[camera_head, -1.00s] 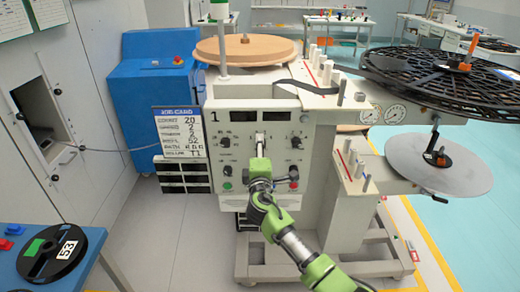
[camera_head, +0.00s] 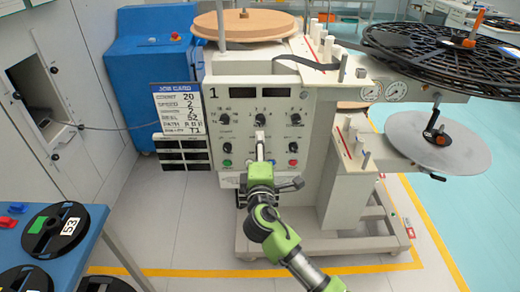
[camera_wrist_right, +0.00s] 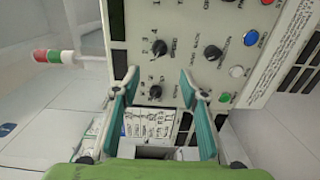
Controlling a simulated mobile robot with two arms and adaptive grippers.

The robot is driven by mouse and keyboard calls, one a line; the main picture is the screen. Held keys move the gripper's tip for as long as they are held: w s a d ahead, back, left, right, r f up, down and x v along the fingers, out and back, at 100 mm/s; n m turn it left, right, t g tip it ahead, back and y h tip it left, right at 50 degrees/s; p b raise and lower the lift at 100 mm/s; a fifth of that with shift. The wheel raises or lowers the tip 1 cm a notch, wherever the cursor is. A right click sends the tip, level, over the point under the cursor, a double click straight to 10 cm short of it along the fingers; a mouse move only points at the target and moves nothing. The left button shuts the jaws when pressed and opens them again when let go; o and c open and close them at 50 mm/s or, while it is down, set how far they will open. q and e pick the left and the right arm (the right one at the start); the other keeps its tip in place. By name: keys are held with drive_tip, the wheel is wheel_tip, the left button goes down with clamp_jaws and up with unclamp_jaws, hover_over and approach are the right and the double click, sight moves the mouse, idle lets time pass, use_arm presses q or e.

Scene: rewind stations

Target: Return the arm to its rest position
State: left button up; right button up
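My right gripper (camera_head: 260,140) is in front of the lower middle of the rewind station's control panel (camera_head: 240,110). In the right wrist view its two teal fingers (camera_wrist_right: 160,105) stand apart with nothing between them, so it is open and empty. Panel knobs, including one marked SPEED (camera_wrist_right: 158,47) and one marked DIRECTION (camera_wrist_right: 212,52), lie beyond the fingers. No contact with the panel shows. My left gripper is in neither view.
A blue cabinet (camera_head: 150,60) and a job card board (camera_head: 178,107) stand left of the station. Left is a blue table (camera_head: 93,222) with a reel marked 53 (camera_head: 58,228). A black reel (camera_head: 425,55) and grey disc (camera_head: 405,135) overhang right.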

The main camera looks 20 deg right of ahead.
drive_tip(key=shift+s+a, duration=0.1)
drive_tip(key=shift+s, duration=0.3)
drive_tip(key=s+f+m+g+y, duration=0.1)
drive_tip(key=s+f+g, duration=0.3)
drive_tip(key=f, duration=0.9)
drive_tip(key=s+d+f+m+g+y, duration=0.15)
drive_tip(key=s+f, duration=0.45)
drive_tip(key=f, duration=0.8)
drive_tip(key=s+f+m+g+y, duration=0.1)
drive_tip(key=s+f+g, duration=0.25)
drive_tip(key=f, duration=0.95)
drive_tip(key=s+d+f+m+g+y, duration=0.1)
drive_tip(key=s+f+m+g, duration=0.1)
drive_tip(key=s+f, duration=0.7)
drive_tip(key=s+f+m+g, duration=0.2)
drive_tip(key=s+f, duration=0.5)
drive_tip(key=s, duration=0.5)
drive_tip(key=s+d+f+m+g, duration=0.1)
drive_tip(key=s+f+m, duration=0.1)
drive_tip(key=s, duration=0.9)
drive_tip(key=s+d+f+m+g, duration=0.1)
drive_tip(key=s+f+m+g, duration=0.1)
drive_tip(key=s, duration=1)
wheel_tip(320, 180, down, 3)
drive_tip(key=shift+d+r+m, duration=0.15)
drive_tip(key=shift+m, duration=0.4)
